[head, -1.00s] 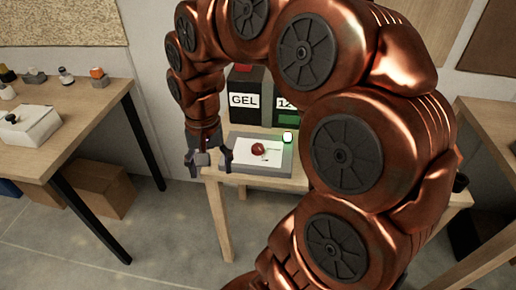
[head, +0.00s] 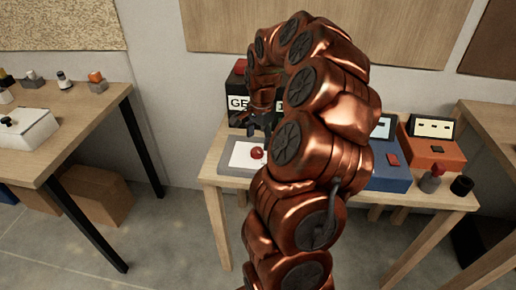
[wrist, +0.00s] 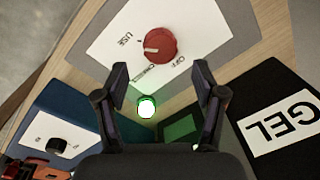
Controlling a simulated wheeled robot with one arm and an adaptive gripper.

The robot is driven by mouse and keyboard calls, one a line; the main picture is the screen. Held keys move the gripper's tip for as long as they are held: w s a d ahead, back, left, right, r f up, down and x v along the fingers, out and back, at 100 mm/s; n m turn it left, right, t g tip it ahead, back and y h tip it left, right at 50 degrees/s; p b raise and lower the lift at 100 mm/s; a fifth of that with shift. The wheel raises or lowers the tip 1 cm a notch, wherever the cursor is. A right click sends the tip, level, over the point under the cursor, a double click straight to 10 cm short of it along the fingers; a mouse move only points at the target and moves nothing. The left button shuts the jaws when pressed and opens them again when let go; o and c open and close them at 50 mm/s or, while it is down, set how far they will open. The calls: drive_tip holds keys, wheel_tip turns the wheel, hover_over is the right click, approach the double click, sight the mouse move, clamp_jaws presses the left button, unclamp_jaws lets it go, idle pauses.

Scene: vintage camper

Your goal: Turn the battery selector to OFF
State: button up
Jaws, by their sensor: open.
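The battery selector is a red round knob (head: 257,153) on a white-faced grey panel (head: 228,163) on the middle table. In the wrist view the knob (wrist: 160,44) shows a pale pointer mark on its left side, toward the "USE" label (wrist: 126,38). The "OFF" label (wrist: 184,62) is at its lower right, and a third label below is too small to read surely. My gripper (wrist: 161,74) is open and empty, its fingertips just below the knob in the picture, apart from it. In the head view my gripper (head: 262,122) is partly hidden by my arm.
A black battery marked GEL (wrist: 285,122) stands beside the panel. A lit green-white lamp (wrist: 147,107) is near my fingers. Blue (head: 388,178) and orange (head: 432,155) devices stand on the table's right side. A side table (head: 85,105) is at left.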

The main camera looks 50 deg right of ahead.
sight(258, 150)
drive_tip(key=shift+w+f+p, duration=0.15)
drive_tip(key=shift+f+p, duration=0.2)
drive_tip(key=shift+f, duration=2.1)
drive_tip(key=shift+c, duration=0.3)
drive_tip(key=c, duration=1.1)
